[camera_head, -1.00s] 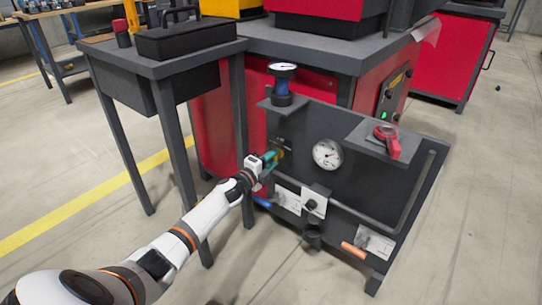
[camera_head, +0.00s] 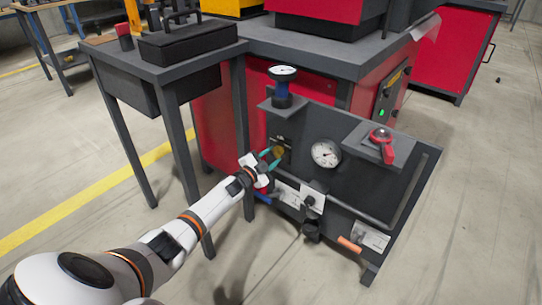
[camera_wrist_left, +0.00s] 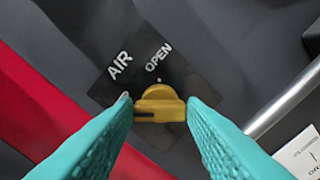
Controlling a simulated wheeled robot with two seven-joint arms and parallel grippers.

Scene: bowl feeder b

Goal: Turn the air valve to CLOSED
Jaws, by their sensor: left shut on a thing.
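The air valve's yellow knob (camera_wrist_left: 160,107) sits on a dark plate (camera_wrist_left: 163,58) marked AIR and OPEN in the left wrist view. The OPEN mark lies just beyond the knob's far side, and a small dark notch shows at the knob's left end. My left gripper (camera_wrist_left: 165,115) is shut on the knob, with one teal finger at each side. In the head view the left gripper (camera_head: 270,159) reaches the knob (camera_head: 278,152) at the panel's upper left. My right gripper is not in view.
Floor at front right is clear.

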